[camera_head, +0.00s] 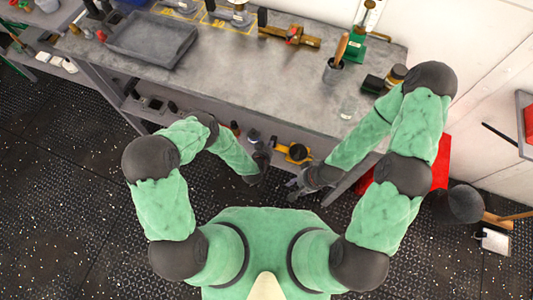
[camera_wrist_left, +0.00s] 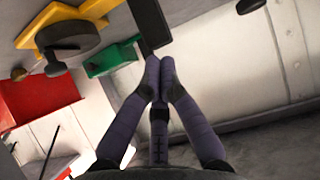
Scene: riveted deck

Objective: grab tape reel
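A yellow reel with a dark round disc, which I take as the tape reel (camera_head: 297,152), is on the lower shelf below the workbench top, near the right end. It also shows at the upper left of the left wrist view (camera_wrist_left: 70,36). My left gripper (camera_head: 258,172) is in front of the shelf, left of the reel and apart from it. In the left wrist view its fingers (camera_wrist_left: 160,66) meet at the tips with nothing between them. My right gripper (camera_head: 297,187) is just below the reel in the head view; its fingers are too small to read.
The workbench (camera_head: 230,80) carries a grey tray (camera_head: 152,40), a brass tool (camera_head: 290,36), a cup with a brush (camera_head: 333,72) and a dark box with a jar. A red box (camera_head: 440,165) stands at the bench's right end. A green object (camera_wrist_left: 110,60) shows near the reel.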

